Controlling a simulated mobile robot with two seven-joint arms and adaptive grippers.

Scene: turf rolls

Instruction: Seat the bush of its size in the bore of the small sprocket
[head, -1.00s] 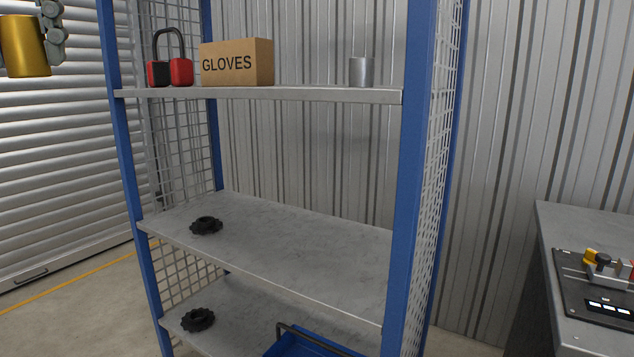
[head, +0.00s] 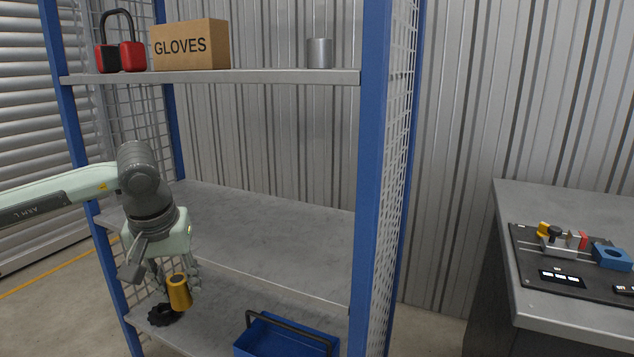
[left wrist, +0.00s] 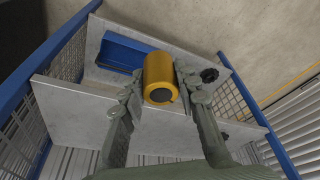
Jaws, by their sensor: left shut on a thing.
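My left gripper (head: 174,280) is shut on a gold bush (head: 179,293); the left wrist view shows the bush (left wrist: 159,75) between both fingers (left wrist: 155,88). In the head view it hangs slightly tilted, just right of a black toothed sprocket (head: 163,315) on the lower shelf, and is not in its bore. That sprocket also shows in the left wrist view (left wrist: 209,75). A second dark sprocket (left wrist: 224,136) lies on the middle shelf, hidden behind my arm in the head view. I cannot tell which sprocket is smaller. A grey metal cylinder (head: 319,53) stands on the top shelf.
A blue tray (head: 285,340) with a dark handle sits on the lower shelf, right of the sprocket. The middle shelf (head: 270,225) is clear on its right. A red-black padlock (head: 121,55) and a GLOVES box (head: 190,45) stand on top. A bench (head: 560,200) with a fixture is at right.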

